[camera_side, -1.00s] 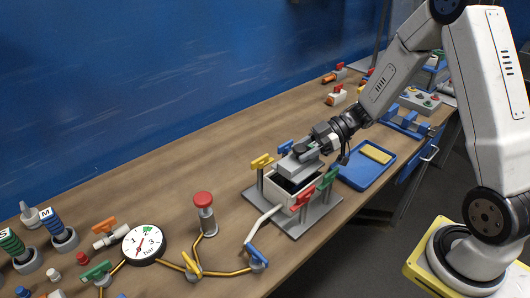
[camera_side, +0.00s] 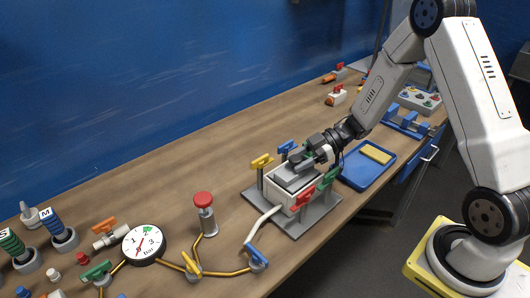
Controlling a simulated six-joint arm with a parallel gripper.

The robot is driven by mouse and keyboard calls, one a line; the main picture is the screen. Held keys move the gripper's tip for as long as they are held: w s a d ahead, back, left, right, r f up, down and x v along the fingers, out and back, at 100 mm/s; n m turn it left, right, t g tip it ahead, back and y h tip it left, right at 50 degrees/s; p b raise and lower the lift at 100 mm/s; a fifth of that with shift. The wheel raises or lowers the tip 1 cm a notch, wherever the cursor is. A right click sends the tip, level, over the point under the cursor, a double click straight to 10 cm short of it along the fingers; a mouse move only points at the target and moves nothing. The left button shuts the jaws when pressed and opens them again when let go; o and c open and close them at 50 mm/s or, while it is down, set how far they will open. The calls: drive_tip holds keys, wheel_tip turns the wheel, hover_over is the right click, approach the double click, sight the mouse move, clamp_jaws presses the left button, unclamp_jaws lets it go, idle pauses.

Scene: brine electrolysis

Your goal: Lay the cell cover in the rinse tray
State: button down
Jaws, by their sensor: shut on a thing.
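The cell cover (camera_side: 291,179) is a grey plate over the top of the white box-shaped cell (camera_side: 281,197). My gripper (camera_side: 303,164) is shut on the cover from above, at its upper right. I cannot tell whether the cover rests on the cell's rim or hangs just above it. My fingers hide part of the cover. The rinse tray (camera_side: 357,183) is a shallow blue tray to the right of the cell, and a yellow block (camera_side: 376,154) lies in its far part. Its near part is bare.
Yellow (camera_side: 261,161), blue (camera_side: 286,147), red (camera_side: 301,198) and green (camera_side: 329,177) valve handles stand around the cell on its grey base (camera_side: 297,231). A red-topped post (camera_side: 204,205), a gauge (camera_side: 144,244) and yellow pipes lie to the left. The back middle of the bench is clear.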

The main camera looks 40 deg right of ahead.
drive_tip(key=shift+f, duration=0.2)
drive_tip(key=shift+c, duration=1.1)
unclamp_jaws()
drive_tip(key=v, duration=0.7)
drive_tip(key=shift+s+d, duration=0.3)
drive_tip(key=shift+d, duration=0.05)
drive_tip(key=shift+w, duration=0.1)
